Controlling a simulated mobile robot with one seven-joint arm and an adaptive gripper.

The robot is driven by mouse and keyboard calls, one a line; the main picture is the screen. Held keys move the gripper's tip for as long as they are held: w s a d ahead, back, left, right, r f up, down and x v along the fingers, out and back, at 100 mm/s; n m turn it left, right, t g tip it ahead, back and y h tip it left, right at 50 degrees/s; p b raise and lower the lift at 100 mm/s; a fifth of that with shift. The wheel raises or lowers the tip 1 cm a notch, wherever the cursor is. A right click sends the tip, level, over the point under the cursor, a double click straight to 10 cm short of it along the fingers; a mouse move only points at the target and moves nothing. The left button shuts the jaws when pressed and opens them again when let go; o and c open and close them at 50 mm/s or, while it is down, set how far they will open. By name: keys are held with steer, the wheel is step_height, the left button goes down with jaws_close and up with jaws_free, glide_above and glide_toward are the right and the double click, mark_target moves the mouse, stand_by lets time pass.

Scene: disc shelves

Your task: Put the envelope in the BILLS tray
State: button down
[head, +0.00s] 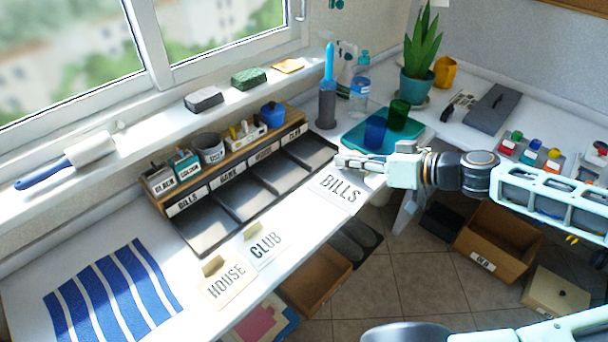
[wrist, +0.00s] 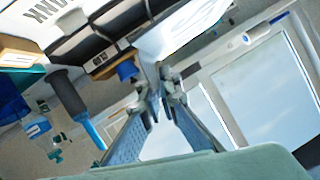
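The row of dark trays stands below the window sill. The BILLS tray (head: 205,234) is the leftmost and looks empty; its label (head: 187,201) is on the ledge behind it. The gripper is well to the right of this tray.
Cards marked HOUSE (head: 228,284) and CLUB (head: 265,246) lie in front of the trays. Cups and small boxes line the ledge behind.

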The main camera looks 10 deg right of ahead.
steer(key=shift+m+t, duration=0.3)
steer(key=shift+m, duration=0.3)
steer(key=f+b, duration=0.1)
steer(key=b, duration=0.1)
steer(key=s+d+f+b, duration=0.1)
steer(key=f+b, duration=0.1)
steer(key=d+f+b, duration=0.1)
steer(key=f+b, duration=0.1)
steer(key=shift+s+f, duration=0.15)
steer(key=shift+s, duration=0.15)
steer(key=b, duration=0.4)
glide_above(304, 203)
steer(key=f, duration=0.5)
steer(key=d+f, duration=0.1)
steer(key=f, duration=0.2)
steer(key=shift+s+f, duration=0.2)
steer(key=shift+f, duration=0.15)
steer(key=shift+w+a+f, duration=0.1)
steer(key=shift+a+f, duration=0.1)
steer(key=shift+w+a+f+b, duration=0.15)
steer(key=shift+f+b, duration=0.2)
steer(key=shift+f, duration=0.6)
steer(key=shift+a+f+b, duration=0.1)
steer(key=shift+f+b, duration=0.25)
steer(key=shift+f, duration=0.55)
steer(key=shift+f, duration=0.15)
steer(key=c, duration=2.2)
jaws_free()
steer(key=shift+o, duration=0.2)
